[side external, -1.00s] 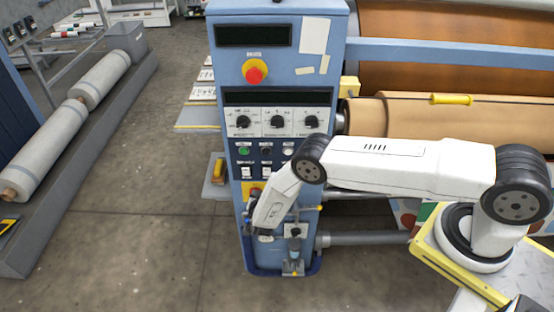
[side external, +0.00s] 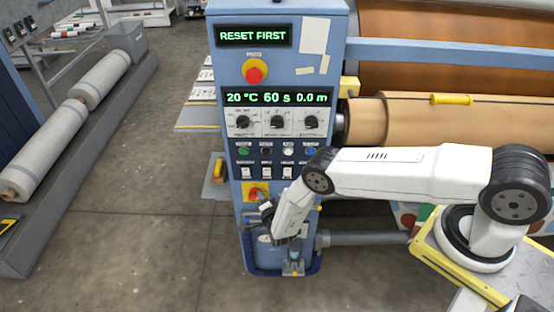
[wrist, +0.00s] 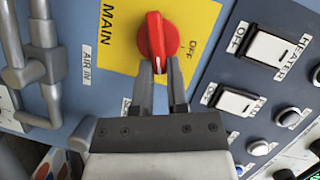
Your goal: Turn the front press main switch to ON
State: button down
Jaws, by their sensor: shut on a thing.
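The main switch is a red rotary knob (wrist: 157,38) on a yellow plate (wrist: 122,50) marked MAIN, with an OFF label to the right of the knob in the wrist view. My gripper (wrist: 163,68) is shut on the knob's grip bar, one finger on each side. The bar's white-marked end points down in the wrist view, between the fingers. No ON label is readable. In the side view my gripper (side external: 264,207) is at the yellow plate (side external: 249,188), low on the blue press cabinet (side external: 240,219). The upper display (side external: 254,36) is lit with RESET FIRST.
The lower display (side external: 277,97) reads 20 °C, 60 s, 0.0 m. A red emergency button (side external: 254,73), dials and push buttons sit above the switch. White rocker switches (wrist: 270,47) lie beside it in the wrist view, and grey pipes (wrist: 44,60) on the other side.

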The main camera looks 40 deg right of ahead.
jog(key=shift+d+f+m+t, duration=0.1)
jog(key=shift+f+m+t, duration=0.25)
jog(key=shift+m, duration=0.65)
jog(key=shift+d+f+m+t, duration=0.15)
jog(key=shift+m+t, duration=0.3)
jog(key=shift+m, duration=0.55)
jog(key=shift+a, duration=0.1)
jog(key=c, duration=0.6)
grip_release()
jog(key=shift+s+a, duration=0.1)
jog(key=shift+s, duration=0.1)
jog(key=shift+v, duration=3.8)
jog(key=shift+w, duration=0.15)
